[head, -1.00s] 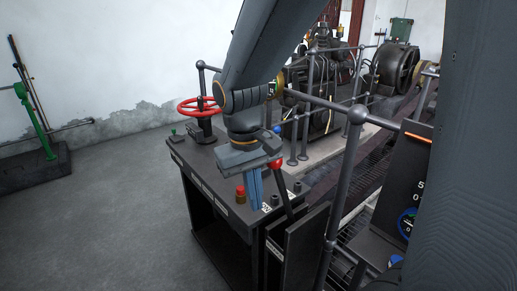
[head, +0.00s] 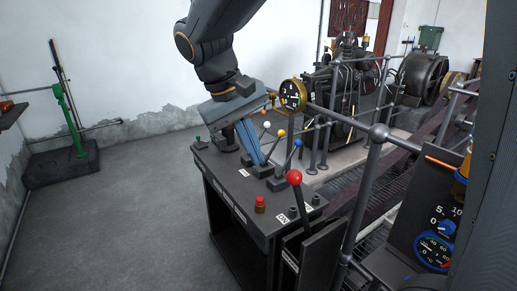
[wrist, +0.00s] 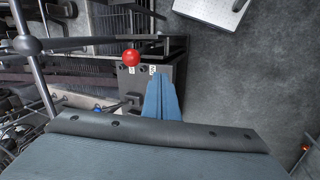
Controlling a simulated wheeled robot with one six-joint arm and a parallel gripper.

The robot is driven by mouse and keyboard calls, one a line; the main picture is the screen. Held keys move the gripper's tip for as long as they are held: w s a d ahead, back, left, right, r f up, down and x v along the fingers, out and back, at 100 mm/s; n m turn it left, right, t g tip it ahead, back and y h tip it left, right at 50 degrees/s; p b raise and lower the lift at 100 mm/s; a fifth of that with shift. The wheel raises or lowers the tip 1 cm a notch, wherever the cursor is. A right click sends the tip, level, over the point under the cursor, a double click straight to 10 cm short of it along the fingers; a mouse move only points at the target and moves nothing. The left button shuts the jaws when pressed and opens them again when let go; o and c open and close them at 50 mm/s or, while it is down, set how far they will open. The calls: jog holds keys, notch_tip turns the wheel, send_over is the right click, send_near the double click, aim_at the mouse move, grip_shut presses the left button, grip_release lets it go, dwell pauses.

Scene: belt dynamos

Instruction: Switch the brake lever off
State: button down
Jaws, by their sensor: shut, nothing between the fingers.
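A lever with a red ball knob (head: 294,177) stands at the near end of the black console (head: 235,187). Its dark shaft leans left, toward a label that reads ON. No name for the brake is readable; this is the large lever nearest me. The red knob also shows in the wrist view (wrist: 131,57), left of the fingertips, with two white labels close by. My gripper (head: 261,163) is shut and empty, its blue fingers pointing down over the console's far half, apart from the red knob. Whether the fingertips touch the console is unclear.
Smaller levers with white (head: 266,125), yellow (head: 281,133) and blue (head: 298,142) knobs stand near my fingers. A red button (head: 259,203) is on the console. A dark railing (head: 345,190) runs along its right side. Open floor (head: 140,220) lies to the left.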

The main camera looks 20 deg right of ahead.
jog(key=w+d+f+p, duration=0.1)
jog(key=d+f+p, duration=0.1)
jog(key=d+f, duration=0.4)
jog(key=shift+d+f, duration=0.2)
jog(key=shift+f, duration=0.3)
